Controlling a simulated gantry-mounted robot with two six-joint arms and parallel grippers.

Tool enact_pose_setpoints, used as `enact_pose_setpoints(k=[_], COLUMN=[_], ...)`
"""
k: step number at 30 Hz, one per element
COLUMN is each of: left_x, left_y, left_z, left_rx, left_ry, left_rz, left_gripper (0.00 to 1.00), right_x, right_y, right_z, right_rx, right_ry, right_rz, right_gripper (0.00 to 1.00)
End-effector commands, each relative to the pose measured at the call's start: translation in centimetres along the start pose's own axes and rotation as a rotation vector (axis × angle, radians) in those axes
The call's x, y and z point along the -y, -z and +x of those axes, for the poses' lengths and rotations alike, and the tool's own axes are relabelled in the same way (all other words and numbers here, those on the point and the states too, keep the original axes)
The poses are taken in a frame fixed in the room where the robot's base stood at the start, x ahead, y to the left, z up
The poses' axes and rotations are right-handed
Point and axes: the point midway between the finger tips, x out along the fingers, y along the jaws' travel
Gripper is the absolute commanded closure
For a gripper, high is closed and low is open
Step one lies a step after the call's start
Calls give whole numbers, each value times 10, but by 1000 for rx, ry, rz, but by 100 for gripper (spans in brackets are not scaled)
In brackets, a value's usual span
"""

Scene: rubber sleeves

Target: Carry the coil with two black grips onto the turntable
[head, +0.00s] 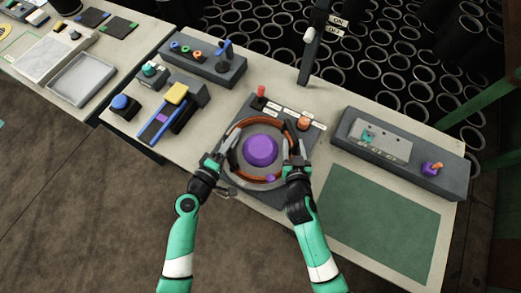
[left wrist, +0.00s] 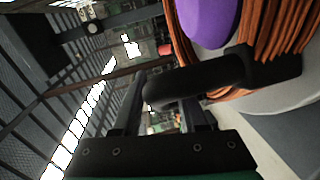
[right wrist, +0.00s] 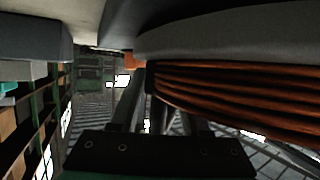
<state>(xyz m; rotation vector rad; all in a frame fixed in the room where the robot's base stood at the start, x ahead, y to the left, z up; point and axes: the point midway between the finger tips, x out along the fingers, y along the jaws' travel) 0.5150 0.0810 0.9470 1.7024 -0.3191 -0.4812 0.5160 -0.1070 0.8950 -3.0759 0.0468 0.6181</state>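The copper-coloured coil (head: 236,132) surrounds the purple hub (head: 260,150) over the grey disc of the turntable (head: 238,152). It looks level; I cannot tell whether it rests on the disc or hangs just above it. My left gripper (head: 214,163) is at the coil's left side, its fingers about a black grip (left wrist: 205,80). My right gripper (head: 296,161) is at the right side, its fingers at the other grip, mostly hidden in the right wrist view. The coil's windings (right wrist: 235,100) and the disc's edge (right wrist: 225,42) show close there.
Behind the turntable are a red knob (head: 261,91) and an orange knob (head: 304,123). A grey control box (head: 350,130) stands right, above a bare green mat (head: 380,215). A yellow-topped device (head: 176,94) stands left. A lever post (head: 307,60) rises behind.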

Motion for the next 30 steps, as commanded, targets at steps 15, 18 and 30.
enact_pose_setpoints(k=[15, 18, 30], left_x=[1, 1, 0], left_y=[0, 0, 0], left_z=[-20, -43, -118], left_rx=[-1, -2, -1], left_ry=[1, 2, 2], left_rz=[-1, -1, 0], left_gripper=[48, 48, 48], right_x=[2, 2, 2], right_y=[2, 2, 2], right_z=[0, 0, 0], right_rx=[-4, -4, -4], right_ry=[4, 4, 4], right_rz=[1, 1, 1], right_gripper=[43, 43, 43])
